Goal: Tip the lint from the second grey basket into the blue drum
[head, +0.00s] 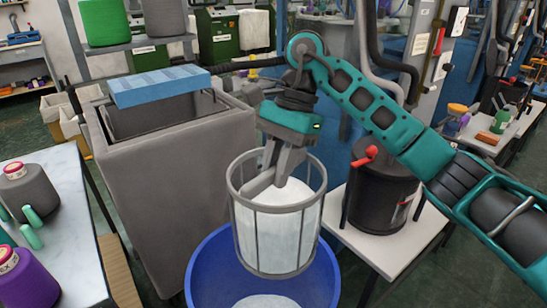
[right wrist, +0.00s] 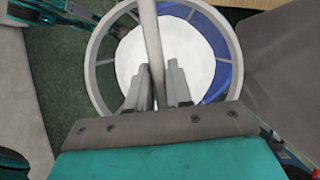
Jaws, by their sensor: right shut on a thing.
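My right gripper (head: 284,160) is shut on the grey basket (head: 247,240), a round cage with thin upright bars. White lint (head: 290,215) fills much of it. The basket hangs upright, or nearly so, over the blue drum (head: 206,272). White material (head: 268,301) shows at the bottom of the drum. In the right wrist view, my right gripper (right wrist: 158,88) closes around a bar across the basket's top (right wrist: 98,62), with white lint (right wrist: 190,60) below. My left gripper cannot be made out in the head view.
A tall grey bin (head: 160,180) with a blue slatted piece (head: 160,85) on top stands left of the drum. A black canister (head: 380,195) with a red handle stands on a white table (head: 425,225) at right. A pale table (head: 65,190) with yarn cones (head: 28,192) is at left.

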